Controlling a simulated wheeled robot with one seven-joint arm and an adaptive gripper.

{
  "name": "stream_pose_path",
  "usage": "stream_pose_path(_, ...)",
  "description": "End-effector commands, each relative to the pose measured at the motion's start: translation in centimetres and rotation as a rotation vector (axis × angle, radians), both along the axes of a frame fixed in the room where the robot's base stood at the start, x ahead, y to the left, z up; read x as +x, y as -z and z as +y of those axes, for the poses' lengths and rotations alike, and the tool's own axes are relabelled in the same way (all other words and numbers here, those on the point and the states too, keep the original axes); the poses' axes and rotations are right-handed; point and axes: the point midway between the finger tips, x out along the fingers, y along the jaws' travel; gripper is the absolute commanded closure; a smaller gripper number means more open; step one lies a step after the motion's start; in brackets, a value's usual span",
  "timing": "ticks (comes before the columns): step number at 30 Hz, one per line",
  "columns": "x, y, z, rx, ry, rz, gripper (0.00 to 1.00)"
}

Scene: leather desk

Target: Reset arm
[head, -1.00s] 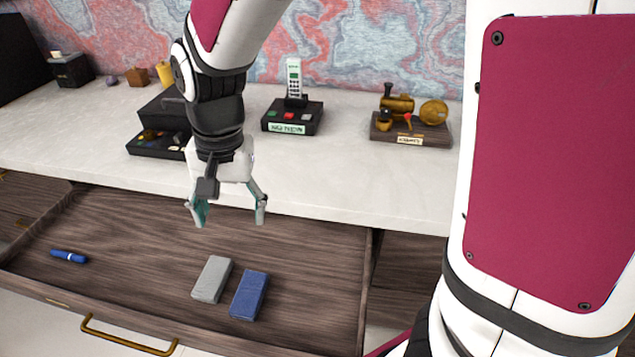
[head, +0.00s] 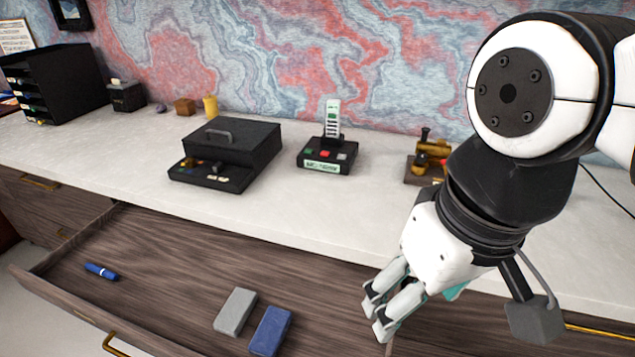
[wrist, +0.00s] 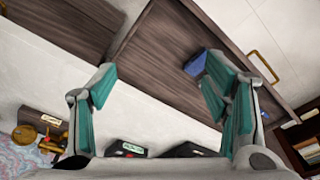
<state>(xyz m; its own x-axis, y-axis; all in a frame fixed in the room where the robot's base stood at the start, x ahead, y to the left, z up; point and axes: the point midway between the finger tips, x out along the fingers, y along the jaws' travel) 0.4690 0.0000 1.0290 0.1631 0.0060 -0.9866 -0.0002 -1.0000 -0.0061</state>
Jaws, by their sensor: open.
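My gripper (head: 380,308) is at the right of the head view, above the right end of the open drawer (head: 190,265). In the wrist view my gripper (wrist: 160,95) has its teal-padded fingers wide apart, with nothing between them. A grey block (head: 235,312) and a blue block (head: 270,331) lie side by side in the drawer, left of my gripper. The blue block also shows near the right finger in the wrist view (wrist: 196,64). A blue pen-like object (head: 101,271) lies at the drawer's left.
On the white desk top (head: 330,225) stand a black box with a handle (head: 232,143), a phone on a black base (head: 328,152), a brass device on a wooden base (head: 425,165) and a black tray rack (head: 55,82). The desk's front strip is clear.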

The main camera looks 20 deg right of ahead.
Motion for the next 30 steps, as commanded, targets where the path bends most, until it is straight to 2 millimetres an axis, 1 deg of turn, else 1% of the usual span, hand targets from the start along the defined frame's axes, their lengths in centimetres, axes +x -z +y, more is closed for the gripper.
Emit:
stream_pose_path(5,0.0,-0.1,0.0,0.001,0.001,-0.001,0.31)
stream_pose_path(8,0.0,-0.9,0.0,0.000,0.001,-0.010,0.31)
stream_pose_path(11,0.0,-2.9,-0.1,-0.001,0.001,-0.037,0.31)
stream_pose_path(15,0.0,-6.6,-0.2,-0.005,0.001,-0.093,0.31)
stream_pose_path(18,0.0,-8.9,-0.3,-0.008,0.001,-0.133,0.31)
stream_pose_path(21,0.0,-10.7,-0.3,-0.010,0.002,-0.166,0.31)
stream_pose_path(25,0.0,-12.0,-0.4,-0.012,0.001,-0.193,0.31)
stream_pose_path(30,0.2,-12.3,-0.4,-0.012,0.001,-0.202,0.31)
